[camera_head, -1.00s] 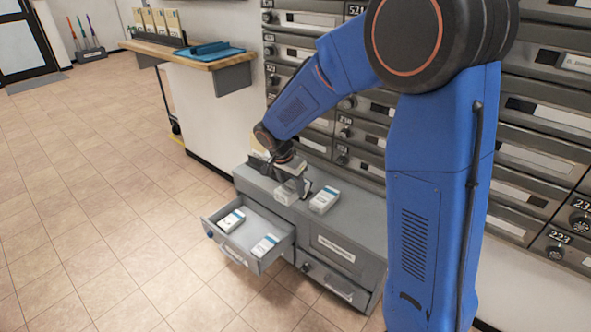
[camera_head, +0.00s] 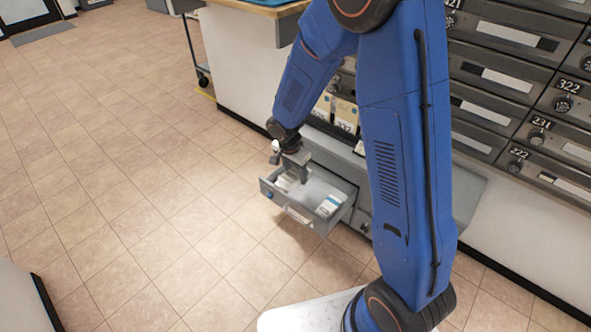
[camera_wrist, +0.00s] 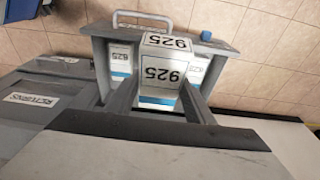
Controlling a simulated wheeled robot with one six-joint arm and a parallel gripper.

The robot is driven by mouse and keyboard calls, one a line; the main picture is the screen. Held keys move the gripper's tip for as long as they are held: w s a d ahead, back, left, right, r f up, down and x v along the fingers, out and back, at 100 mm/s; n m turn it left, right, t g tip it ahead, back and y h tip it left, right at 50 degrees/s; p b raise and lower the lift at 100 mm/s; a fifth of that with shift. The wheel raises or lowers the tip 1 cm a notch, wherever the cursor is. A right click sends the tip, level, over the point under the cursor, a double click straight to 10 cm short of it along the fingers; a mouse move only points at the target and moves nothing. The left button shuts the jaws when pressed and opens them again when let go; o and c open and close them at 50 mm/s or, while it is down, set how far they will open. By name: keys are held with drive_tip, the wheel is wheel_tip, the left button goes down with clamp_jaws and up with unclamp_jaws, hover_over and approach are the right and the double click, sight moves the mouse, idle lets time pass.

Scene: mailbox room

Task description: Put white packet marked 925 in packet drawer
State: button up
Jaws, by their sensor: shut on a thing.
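The white packet marked 925 (camera_wrist: 163,72) is between the fingers of my gripper (camera_wrist: 160,100) in the wrist view, with its number upside down. My gripper (camera_head: 292,160) is shut on it, over the left part of an open grey drawer (camera_head: 347,213) in the head view. The drawer also shows behind the packet in the wrist view (camera_wrist: 215,47). In it lie a white packet (camera_head: 329,205) with a blue band and another packet (camera_wrist: 120,60), on either side of the held one. I cannot tell whether the held packet touches the drawer floor.
Mailbox rows (camera_head: 510,75) cover the wall at right. A wooden-topped counter (camera_head: 285,10) stands behind. The tiled floor (camera_head: 130,190) at left is clear. My arm hides part of the cabinet.

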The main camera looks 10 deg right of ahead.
drive_tip(key=w+d+f, duration=0.4)
drive_tip(key=d+f, duration=0.2)
drive_tip(key=f, duration=0.2)
drive_tip(key=shift+w+f, duration=0.2)
drive_tip(key=shift+f, duration=0.05)
idle(0.4)
drive_tip(key=shift+d, duration=0.1)
drive_tip(key=o, duration=1.2)
